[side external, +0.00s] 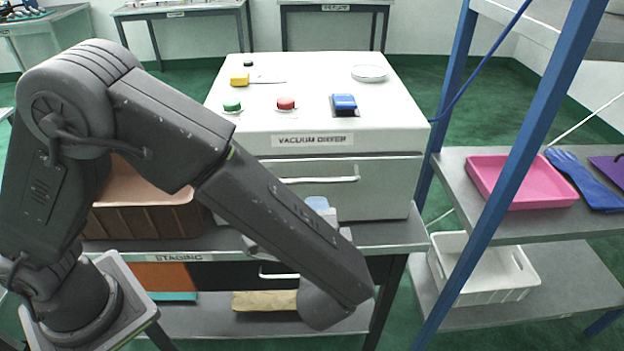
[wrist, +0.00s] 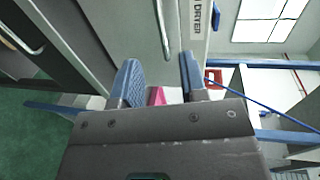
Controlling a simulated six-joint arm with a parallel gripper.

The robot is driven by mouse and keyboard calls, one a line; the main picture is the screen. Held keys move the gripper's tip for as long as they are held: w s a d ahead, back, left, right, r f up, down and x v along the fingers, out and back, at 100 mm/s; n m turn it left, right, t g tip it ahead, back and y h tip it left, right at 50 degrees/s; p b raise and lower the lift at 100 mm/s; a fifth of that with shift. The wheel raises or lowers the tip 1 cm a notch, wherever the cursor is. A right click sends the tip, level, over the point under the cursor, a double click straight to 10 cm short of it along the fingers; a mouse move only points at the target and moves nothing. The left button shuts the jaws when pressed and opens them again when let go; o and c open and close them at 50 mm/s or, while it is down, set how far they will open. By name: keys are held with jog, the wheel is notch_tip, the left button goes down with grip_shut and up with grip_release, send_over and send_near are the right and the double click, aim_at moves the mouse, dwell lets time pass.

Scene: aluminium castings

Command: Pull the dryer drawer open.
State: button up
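The vacuum dryer (side external: 395,115) is a white box on the bench, with a grey drawer (side external: 385,195) in its front. The drawer looks shut. Its bar handle (side external: 335,179) runs across the upper part of the face and also shows in the wrist view (wrist: 163,28). My gripper (wrist: 160,75) is open, its two blue-grey fingers apart with nothing held. In the wrist view the handle lies ahead, in line with the gap between the fingertips; contact cannot be seen. In the side view my forearm hides most of the gripper, just in front of the drawer.
A brown bin (side external: 145,220) stands left of the dryer on the bench. Below is a black drawer with its own handle (side external: 278,275). A blue-posted shelf (side external: 500,165) at right holds a pink tray (side external: 545,198), blue gloves (side external: 582,180) and a white basket (side external: 505,293).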

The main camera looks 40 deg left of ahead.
aim_at(312, 182)
jog(key=x, duration=1.3)
jog(key=shift+a+r, duration=0.1)
jog(key=shift+c, duration=0.3)
grip_shut()
